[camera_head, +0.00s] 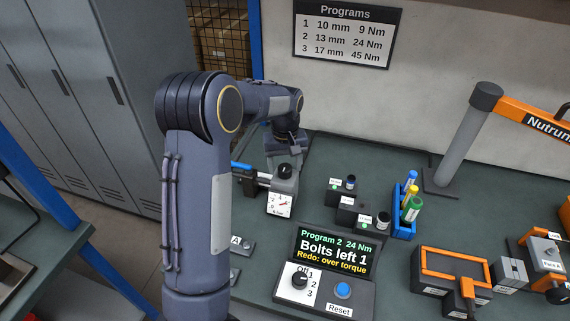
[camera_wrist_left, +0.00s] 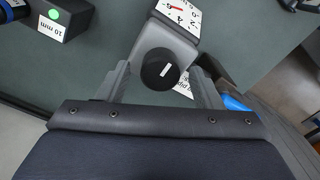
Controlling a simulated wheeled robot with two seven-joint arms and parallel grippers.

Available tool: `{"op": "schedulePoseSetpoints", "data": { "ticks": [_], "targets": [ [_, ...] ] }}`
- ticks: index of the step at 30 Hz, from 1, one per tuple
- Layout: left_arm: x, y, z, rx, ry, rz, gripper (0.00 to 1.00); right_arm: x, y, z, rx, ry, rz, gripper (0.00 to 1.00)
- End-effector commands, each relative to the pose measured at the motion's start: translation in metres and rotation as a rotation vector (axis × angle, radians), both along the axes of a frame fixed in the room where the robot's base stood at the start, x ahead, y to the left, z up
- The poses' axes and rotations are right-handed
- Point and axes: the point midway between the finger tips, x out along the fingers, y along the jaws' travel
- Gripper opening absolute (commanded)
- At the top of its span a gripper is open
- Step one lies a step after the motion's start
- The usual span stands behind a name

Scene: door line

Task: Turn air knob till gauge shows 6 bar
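The air unit (camera_head: 284,187) stands on the bench with a black round knob (camera_head: 285,171) on top and a white gauge (camera_head: 280,204) with a red needle on its face. The needle is too small to read exactly. My left gripper (camera_head: 284,152) is above the knob. In the left wrist view, the knob (camera_wrist_left: 160,69) with its white mark lies between the two finger tips, which stand apart on either side with gaps showing. The gauge (camera_wrist_left: 182,12) is partly cut off at the top edge there. My right gripper is not in view.
A display (camera_head: 335,250) reads "Program 2 24 Nm, Bolts left 1, Redo: over torque". Below it are a program selector (camera_head: 299,281) and a blue Reset button (camera_head: 343,290). Sockets (camera_head: 350,183) and a blue holder (camera_head: 405,216) stand to the right. A programs sign (camera_head: 347,33) hangs behind.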

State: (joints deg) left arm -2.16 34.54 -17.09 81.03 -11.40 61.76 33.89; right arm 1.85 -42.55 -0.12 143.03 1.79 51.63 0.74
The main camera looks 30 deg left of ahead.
Motion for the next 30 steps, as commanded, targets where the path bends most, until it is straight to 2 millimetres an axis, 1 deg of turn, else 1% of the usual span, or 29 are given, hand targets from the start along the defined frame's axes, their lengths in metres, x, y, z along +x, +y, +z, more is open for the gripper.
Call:
{"op": "schedulePoseSetpoints", "data": {
  "ticks": [6, 9, 11, 18, 21, 25, 30],
  "targets": [
    [0.0, 0.0, -0.001, -0.001, 0.002, 0.0, 0.59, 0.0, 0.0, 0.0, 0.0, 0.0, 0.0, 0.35],
    [0.0, 0.0, 0.003, -0.001, 0.001, -0.001, 0.59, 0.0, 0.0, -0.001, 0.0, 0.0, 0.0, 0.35],
    [0.0, 0.0, 0.01, 0.0, -0.001, -0.001, 0.59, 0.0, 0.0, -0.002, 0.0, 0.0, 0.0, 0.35],
    [0.0, 0.0, 0.051, 0.0, -0.003, -0.001, 0.59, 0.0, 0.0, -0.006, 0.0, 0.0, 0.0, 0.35],
    [0.0, 0.0, 0.065, 0.001, -0.002, 0.0, 0.59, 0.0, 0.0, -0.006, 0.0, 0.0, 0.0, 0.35],
    [0.0, 0.0, 0.075, 0.0, 0.0, 0.0, 0.59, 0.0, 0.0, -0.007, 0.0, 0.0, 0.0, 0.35],
    [0.0, 0.0, 0.078, 0.0, 0.001, -0.001, 0.59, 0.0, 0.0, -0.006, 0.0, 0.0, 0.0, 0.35]
  ]
}}
